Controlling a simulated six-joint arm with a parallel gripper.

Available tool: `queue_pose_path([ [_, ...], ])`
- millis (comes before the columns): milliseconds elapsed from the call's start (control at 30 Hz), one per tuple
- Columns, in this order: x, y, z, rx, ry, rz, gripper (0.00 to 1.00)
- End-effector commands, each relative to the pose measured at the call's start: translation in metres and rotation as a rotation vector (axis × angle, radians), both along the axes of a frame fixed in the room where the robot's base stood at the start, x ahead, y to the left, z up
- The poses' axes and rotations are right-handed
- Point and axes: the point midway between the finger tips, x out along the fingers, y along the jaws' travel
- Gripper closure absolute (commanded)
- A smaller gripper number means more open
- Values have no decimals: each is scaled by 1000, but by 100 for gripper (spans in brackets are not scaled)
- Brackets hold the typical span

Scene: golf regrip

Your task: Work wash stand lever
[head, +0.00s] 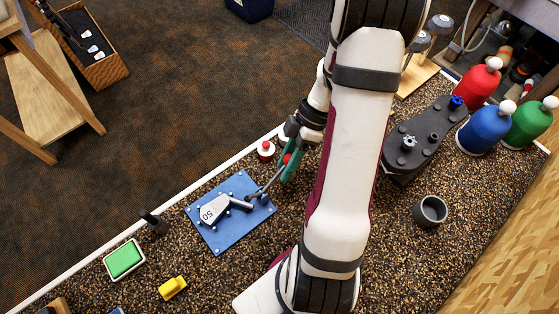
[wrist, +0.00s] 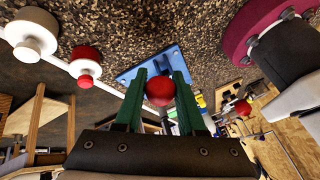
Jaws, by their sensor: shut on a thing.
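A blue plate (head: 229,234) lies on the speckled bench top and bears a grey fixture (head: 214,210) marked 50. A grey lever rod (head: 264,189) runs from the fixture up to the right towards my gripper (head: 289,166). The red ball knob (head: 287,158) shows between the green fingers. In the wrist view the red knob (wrist: 160,91) sits between the two green fingers of my gripper (wrist: 161,80), which are shut on it. The blue plate (wrist: 163,62) shows beyond them. The lever rod is mostly hidden there.
A small red-and-white item (head: 266,150) stands close left of my gripper. A green-topped tray (head: 124,259), a yellow object (head: 173,288) and a dark cup (head: 430,211) stand on the bench. Red, blue (head: 486,130) and green bottles stand far right. My arm covers the middle.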

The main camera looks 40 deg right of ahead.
Motion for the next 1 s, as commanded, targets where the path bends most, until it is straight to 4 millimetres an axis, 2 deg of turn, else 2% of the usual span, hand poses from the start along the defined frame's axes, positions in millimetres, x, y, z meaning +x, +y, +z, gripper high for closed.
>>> queue_pose_path([
  [500,0,-15,-35,-2,0,3,100],
  [1000,0,-16,-44,-1,2,2,100],
])
